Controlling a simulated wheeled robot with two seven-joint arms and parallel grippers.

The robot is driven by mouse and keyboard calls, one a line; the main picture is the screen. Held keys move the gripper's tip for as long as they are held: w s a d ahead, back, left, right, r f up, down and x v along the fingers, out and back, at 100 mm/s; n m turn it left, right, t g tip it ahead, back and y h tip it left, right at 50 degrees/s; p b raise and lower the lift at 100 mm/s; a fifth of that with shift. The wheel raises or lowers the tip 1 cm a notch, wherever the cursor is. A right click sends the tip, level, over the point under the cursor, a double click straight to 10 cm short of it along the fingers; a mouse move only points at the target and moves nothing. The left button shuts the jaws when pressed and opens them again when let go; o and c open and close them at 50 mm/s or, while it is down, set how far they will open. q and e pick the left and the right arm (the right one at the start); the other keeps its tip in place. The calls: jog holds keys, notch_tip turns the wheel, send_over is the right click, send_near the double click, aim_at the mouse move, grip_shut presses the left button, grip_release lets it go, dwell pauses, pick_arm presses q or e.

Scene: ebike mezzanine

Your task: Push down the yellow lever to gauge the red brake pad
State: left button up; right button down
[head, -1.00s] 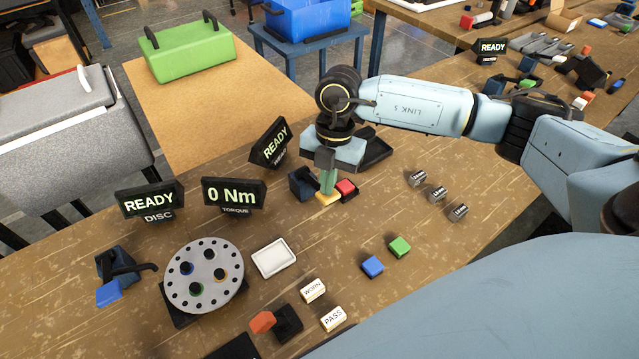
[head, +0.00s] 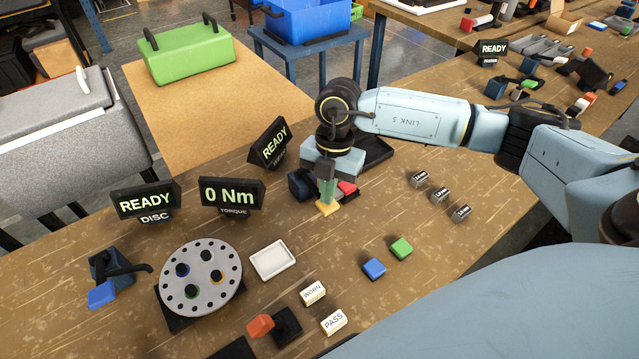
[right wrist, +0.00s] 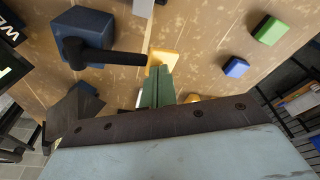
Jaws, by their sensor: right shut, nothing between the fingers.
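The yellow lever's paddle (head: 327,209) lies just under the fingertips of my right gripper (head: 326,198). In the right wrist view the yellow paddle (right wrist: 166,57) sits at the end of a black rod from a dark blue block (right wrist: 84,38). My right gripper's green fingers (right wrist: 157,88) are together and empty, and they appear to touch the paddle or hover very close over it. The red brake pad (head: 348,187) is beside the fingers, partly hidden by my gripper; I do not make it out in the wrist view. My left gripper is not in view.
A screen reading READY (head: 270,144) stands behind the gauge. Blue (head: 374,268) and green (head: 401,248) blocks, a white tray (head: 272,261), WORN (head: 313,292) and PASS (head: 334,320) blocks, and a drilled disc (head: 200,280) lie nearer. Bare tabletop lies between them.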

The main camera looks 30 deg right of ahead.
jog(key=shift+f, duration=0.35)
jog(key=shift+r, duration=0.2)
notch_tip(320, 180, up, 8)
jog(key=p, duration=0.6)
dwell(0.3)
jog(key=shift+s+f, duration=0.1)
jog(key=shift+f, duration=0.1)
